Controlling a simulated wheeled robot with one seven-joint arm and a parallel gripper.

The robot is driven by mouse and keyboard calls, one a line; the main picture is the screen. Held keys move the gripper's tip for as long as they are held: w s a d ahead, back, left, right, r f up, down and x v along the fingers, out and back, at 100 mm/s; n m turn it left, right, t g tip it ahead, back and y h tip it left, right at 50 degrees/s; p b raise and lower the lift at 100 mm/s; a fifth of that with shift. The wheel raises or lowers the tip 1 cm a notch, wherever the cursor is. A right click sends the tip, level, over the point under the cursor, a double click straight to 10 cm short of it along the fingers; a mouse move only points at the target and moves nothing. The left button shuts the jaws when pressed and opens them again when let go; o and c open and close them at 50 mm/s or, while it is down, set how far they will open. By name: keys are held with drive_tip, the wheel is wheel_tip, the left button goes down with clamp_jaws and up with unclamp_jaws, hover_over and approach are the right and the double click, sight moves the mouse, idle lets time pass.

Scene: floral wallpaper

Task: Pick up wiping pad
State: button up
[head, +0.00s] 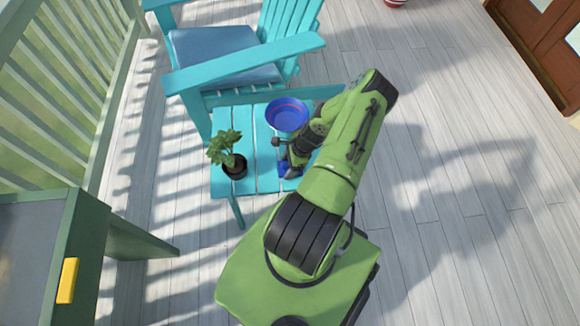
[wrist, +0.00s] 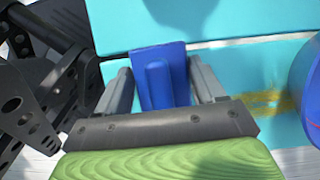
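The wiping pad appears to be the blue piece with a raised grip (wrist: 157,80) on the turquoise table; a small part of it also shows in the head view (head: 286,170). My gripper (wrist: 160,75) is over it, with its two grey fingers apart, one on each side of the blue piece. Narrow gaps seem to show beside the raised grip, so I see no clear hold. In the head view my gripper (head: 291,160) is low over the right part of the tabletop, and my arm hides part of the pad.
The slatted turquoise table (head: 262,178) also holds a blue bowl (head: 287,115) behind my gripper and a potted plant (head: 233,165) to its left. A turquoise chair (head: 245,65) stands behind. A green-framed table (head: 80,230) with a yellow piece (head: 67,280) is at left. Floor at right is clear.

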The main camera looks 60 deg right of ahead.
drive_tip(key=c, duration=0.3)
wheel_tip(320, 180, up, 10)
drive_tip(key=p, duration=0.3)
drive_tip(key=shift+c, duration=0.2)
